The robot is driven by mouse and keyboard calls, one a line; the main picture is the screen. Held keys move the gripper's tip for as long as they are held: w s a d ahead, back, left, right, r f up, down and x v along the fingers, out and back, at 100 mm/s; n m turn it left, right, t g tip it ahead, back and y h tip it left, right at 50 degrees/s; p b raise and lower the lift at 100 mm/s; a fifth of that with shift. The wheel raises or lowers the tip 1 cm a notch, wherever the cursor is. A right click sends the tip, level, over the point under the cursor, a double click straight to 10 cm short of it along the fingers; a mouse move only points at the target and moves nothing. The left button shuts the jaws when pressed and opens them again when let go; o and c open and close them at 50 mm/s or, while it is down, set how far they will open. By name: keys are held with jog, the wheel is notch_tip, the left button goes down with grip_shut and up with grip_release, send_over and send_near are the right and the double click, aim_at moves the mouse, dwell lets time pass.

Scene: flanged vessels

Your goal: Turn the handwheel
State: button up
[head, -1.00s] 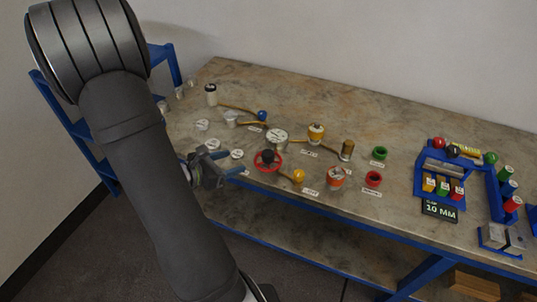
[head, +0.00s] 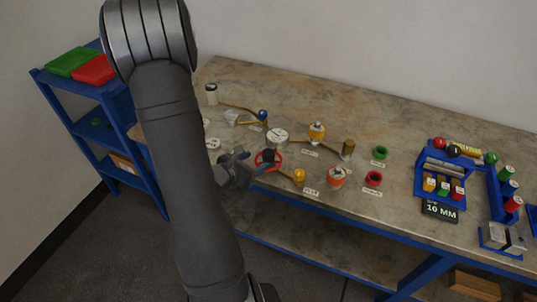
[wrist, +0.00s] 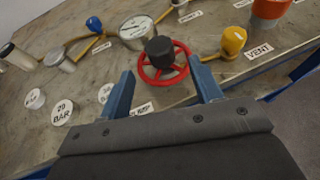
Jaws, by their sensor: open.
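The red handwheel (head: 277,161) with a dark central knob lies on the bench near its front edge. In the wrist view the handwheel (wrist: 181,70) sits ahead of my gripper, roughly between the lines of the two blue fingers. My gripper (head: 250,162) is open and empty, just left of the wheel in the head view. In the wrist view its fingertips (wrist: 160,72) are spread on both sides of the wheel's near rim. I cannot tell whether they touch it.
A blue rack (head: 440,180) is to the right. A blue shelf (head: 134,153) with trays stands left of the bench.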

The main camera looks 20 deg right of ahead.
aim_at(265, 156)
jog(key=x, duration=0.8)
jog(key=c, duration=1)
